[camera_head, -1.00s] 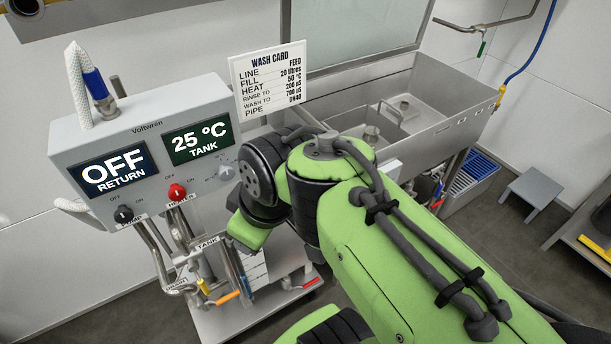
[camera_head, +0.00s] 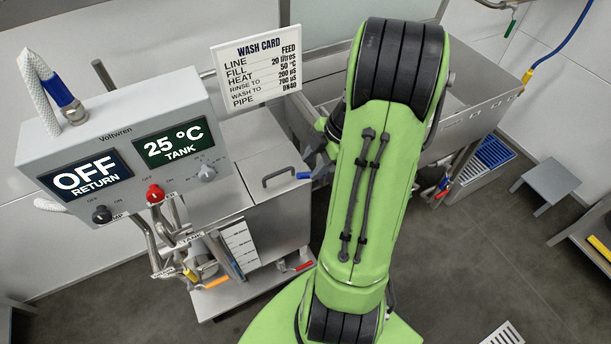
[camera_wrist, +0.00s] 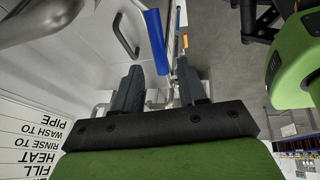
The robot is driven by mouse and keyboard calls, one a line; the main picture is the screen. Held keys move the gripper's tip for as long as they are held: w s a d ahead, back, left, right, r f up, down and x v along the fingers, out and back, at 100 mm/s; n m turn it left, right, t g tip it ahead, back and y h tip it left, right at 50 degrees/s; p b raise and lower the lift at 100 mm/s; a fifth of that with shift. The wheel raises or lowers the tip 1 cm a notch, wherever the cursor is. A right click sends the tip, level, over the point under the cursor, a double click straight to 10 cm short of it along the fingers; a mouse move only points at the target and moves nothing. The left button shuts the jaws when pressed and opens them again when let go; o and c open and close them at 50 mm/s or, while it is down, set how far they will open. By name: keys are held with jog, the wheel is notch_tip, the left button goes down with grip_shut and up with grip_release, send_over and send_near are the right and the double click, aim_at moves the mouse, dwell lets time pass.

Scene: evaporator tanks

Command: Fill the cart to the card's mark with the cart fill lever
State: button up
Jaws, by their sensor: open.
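The wash card (camera_head: 256,75) reads LINE FEED, FILL 20 litres, HEAT 50 °C; its text is also at the left of the wrist view (camera_wrist: 30,140). A blue-handled lever (camera_head: 304,176) is at the right of the cart tank's top (camera_head: 275,205). A blue handle (camera_wrist: 156,42) shows in the wrist view, in the gap between the fingertips. My gripper (camera_wrist: 160,70) is open and empty around or just short of that handle; depth is unclear. In the head view my arm hides most of the gripper. A marked scale strip (camera_head: 240,245) is on the cart's front; its level is unreadable.
The control box (camera_head: 117,150) shows OFF RETURN and 25 °C TANK. A black bent handle (camera_head: 280,174) sits on the tank lid, near the blue lever. Yellow, orange (camera_head: 216,282) and red (camera_head: 296,268) levers are low on the cart. A steel sink (camera_head: 475,110) stands behind.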

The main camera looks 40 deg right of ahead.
aim_at(306, 173)
jog(key=x, duration=0.5)
jog(key=shift+w+a+f+b, duration=0.1)
jog(key=shift+a+f+b, duration=0.1)
jog(key=shift+b, duration=0.15)
grip_shut()
